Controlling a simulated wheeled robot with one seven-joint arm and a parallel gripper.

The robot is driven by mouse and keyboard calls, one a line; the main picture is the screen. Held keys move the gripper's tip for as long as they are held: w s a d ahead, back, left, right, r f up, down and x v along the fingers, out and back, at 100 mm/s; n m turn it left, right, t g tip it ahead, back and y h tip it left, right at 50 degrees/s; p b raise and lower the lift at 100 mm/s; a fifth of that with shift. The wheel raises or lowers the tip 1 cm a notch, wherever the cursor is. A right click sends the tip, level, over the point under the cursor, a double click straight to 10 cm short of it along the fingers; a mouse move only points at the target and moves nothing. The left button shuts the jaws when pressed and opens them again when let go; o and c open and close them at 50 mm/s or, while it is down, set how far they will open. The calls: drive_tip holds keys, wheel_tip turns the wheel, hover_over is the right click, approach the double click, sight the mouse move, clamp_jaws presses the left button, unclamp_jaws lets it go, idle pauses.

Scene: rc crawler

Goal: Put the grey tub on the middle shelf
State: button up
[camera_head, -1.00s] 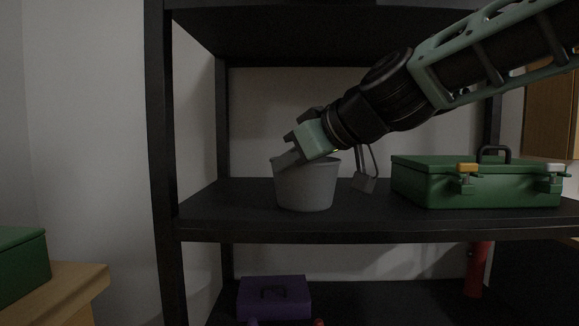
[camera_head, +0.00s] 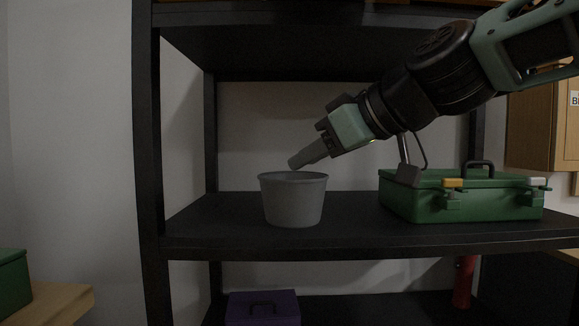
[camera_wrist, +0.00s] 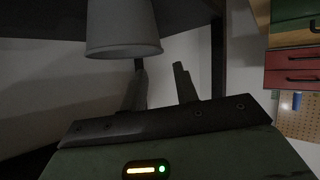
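The grey tub (camera_head: 293,203) stands upright on the middle shelf (camera_head: 350,228), near its left side. It also shows in the wrist view (camera_wrist: 122,30), at the top left, beyond the fingers. My gripper (camera_head: 294,163) is just above the tub's rim in the head view, reaching in from the upper right. In the wrist view its two fingers (camera_wrist: 160,75) are spread apart with nothing between them. The tub looks clear of the fingers.
A green toolbox (camera_head: 460,199) stands on the same shelf to the right, close below my arm. A purple box (camera_head: 262,308) and a red cylinder (camera_head: 463,282) are on the lower shelf. The upper shelf (camera_head: 290,50) hangs above my arm. A black upright (camera_head: 148,160) bounds the left.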

drive_tip(key=s+d+f+m+g+h, duration=0.1)
drive_tip(key=s+d+f+g+h, duration=0.1)
drive_tip(key=s+f, duration=0.5)
drive_tip(key=s+d+f+m+g+h, duration=0.1)
drive_tip(key=s+d+f+g+h, duration=0.2)
drive_tip(key=s+f, duration=0.5)
drive_tip(key=s+d+f+m+g+h, duration=0.1)
drive_tip(key=s+d+f+g+h, duration=0.2)
drive_tip(key=s+f, duration=0.5)
wheel_tip(320, 180, down, 9)
drive_tip(key=shift+s+d+f+g, duration=0.1)
drive_tip(key=shift+s+d+g, duration=0.05)
drive_tip(key=shift+d+g, duration=0.15)
